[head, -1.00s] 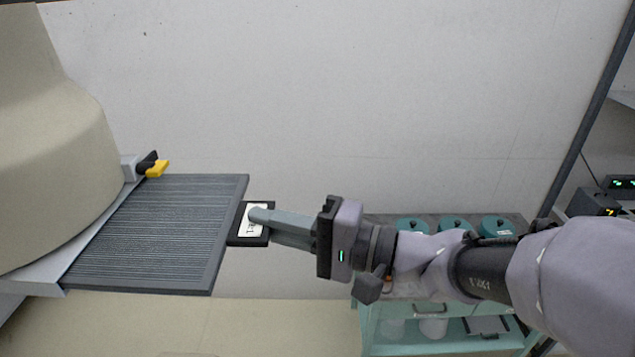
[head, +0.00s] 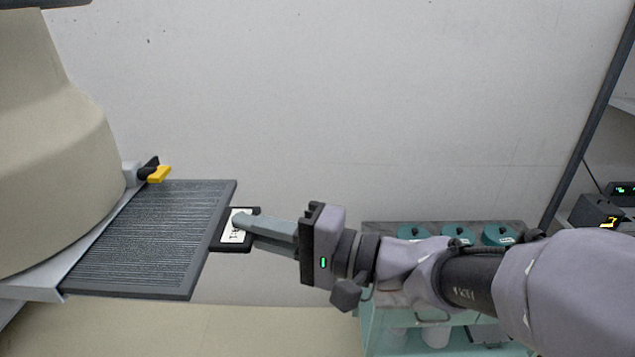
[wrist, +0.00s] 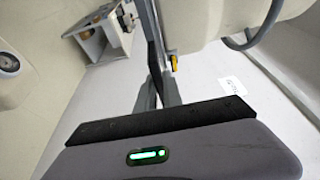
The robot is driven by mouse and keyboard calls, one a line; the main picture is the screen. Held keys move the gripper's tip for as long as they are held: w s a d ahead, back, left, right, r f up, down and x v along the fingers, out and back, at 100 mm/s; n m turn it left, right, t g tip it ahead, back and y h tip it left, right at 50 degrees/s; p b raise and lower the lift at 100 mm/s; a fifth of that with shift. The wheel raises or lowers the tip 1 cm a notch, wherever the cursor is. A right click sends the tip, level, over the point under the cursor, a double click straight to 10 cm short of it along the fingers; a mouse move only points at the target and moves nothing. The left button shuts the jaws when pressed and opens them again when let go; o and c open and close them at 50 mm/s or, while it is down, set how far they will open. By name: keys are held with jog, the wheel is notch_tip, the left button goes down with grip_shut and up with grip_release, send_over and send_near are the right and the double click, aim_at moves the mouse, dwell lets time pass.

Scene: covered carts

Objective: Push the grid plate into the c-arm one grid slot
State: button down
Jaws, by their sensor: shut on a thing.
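The grid plate (head: 150,240) is a dark grey, finely ribbed square plate at the left of the head view. Its left part is inside the light grey slot frame (head: 88,248) under the beige c-arm head (head: 55,150); much of it still sticks out to the right. A black tab with a white label (head: 232,232) is on its right edge. My gripper (head: 240,221) is shut on this tab from the right. In the wrist view the fingers (wrist: 158,95) close on the plate, which shows edge-on as a dark strip (wrist: 152,50).
A yellow-tipped black latch (head: 157,174) sits at the frame's far corner. A teal cart (head: 370,320) with several teal-lidded jars (head: 458,236) stands behind my arm. Equipment with lit displays (head: 598,212) is at the right. The pale wall behind is bare.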

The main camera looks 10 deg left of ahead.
aim_at(148, 225)
jog(key=shift+s+a+b, duration=0.6)
jog(key=shift+a+b, duration=0.1)
jog(key=shift+a, duration=1.8)
jog(key=shift+s+a+b, duration=0.6)
jog(key=shift+a+b, duration=0.05)
jog(key=shift+a, duration=1.85)
jog(key=shift+s+a+b, duration=0.6)
jog(key=shift+a+b, duration=0.1)
jog(key=shift+a, duration=1.8)
jog(key=c, duration=1.4)
grip_release()
jog(key=d+b, duration=0.1)
jog(key=d, duration=0.4)
jog(key=s+d+b, duration=0.1)
jog(key=d, duration=0.5)
jog(key=d+b, duration=0.1)
jog(key=d, duration=0.5)
jog(key=shift+s+d, duration=0.25)
jog(key=shift+s, duration=0.05)
